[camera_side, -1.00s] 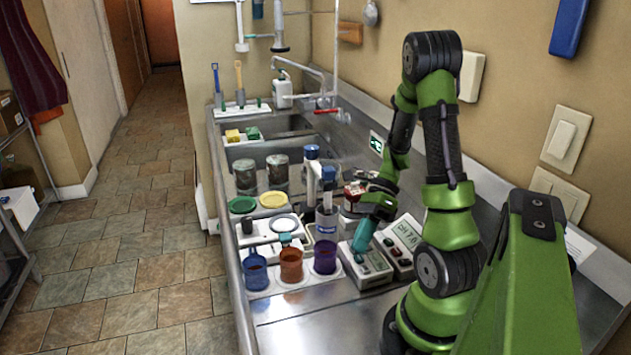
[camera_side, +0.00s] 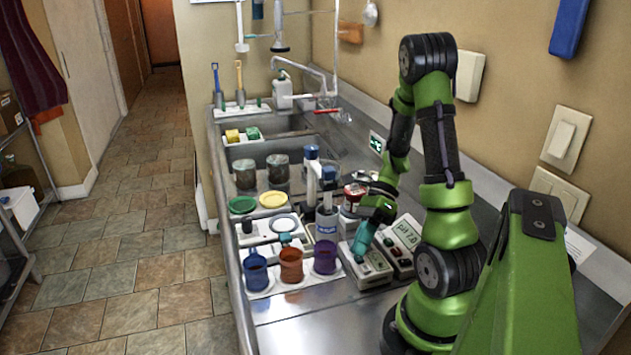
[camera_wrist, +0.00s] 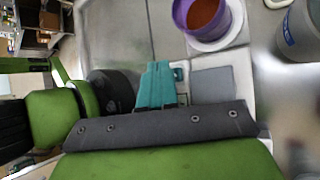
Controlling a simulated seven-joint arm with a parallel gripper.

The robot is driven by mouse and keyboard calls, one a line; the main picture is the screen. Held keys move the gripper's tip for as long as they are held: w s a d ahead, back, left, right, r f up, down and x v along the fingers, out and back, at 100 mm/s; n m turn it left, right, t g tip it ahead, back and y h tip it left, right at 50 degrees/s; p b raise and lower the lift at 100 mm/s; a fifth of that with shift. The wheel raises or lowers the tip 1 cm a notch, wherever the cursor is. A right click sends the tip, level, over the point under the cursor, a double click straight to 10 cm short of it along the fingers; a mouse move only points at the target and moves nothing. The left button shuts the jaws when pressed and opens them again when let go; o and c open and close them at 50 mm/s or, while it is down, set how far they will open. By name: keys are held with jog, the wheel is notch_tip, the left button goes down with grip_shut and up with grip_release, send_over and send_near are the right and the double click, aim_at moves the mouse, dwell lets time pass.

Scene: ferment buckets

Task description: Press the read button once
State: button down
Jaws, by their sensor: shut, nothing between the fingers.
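My gripper (camera_side: 361,254), with teal fingers, is shut and empty and points down at the box. In the wrist view the shut fingers (camera_wrist: 156,70) are just left of the button. The fingertips hide part of the box in the side view, and I cannot tell whether they touch it.
Blue (camera_side: 256,272), orange (camera_side: 291,265) and purple (camera_side: 325,258) cups stand close at the left. A grey-and-blue bottle (camera_side: 327,222) rises behind. The front counter (camera_side: 305,325) is clear.

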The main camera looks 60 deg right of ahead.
jog(key=shift+f, duration=0.45)
dwell(0.3)
jog(key=shift+r, duration=0.9)
jog(key=shift+r, duration=0.1)
jog(key=shift+r, duration=2.4)
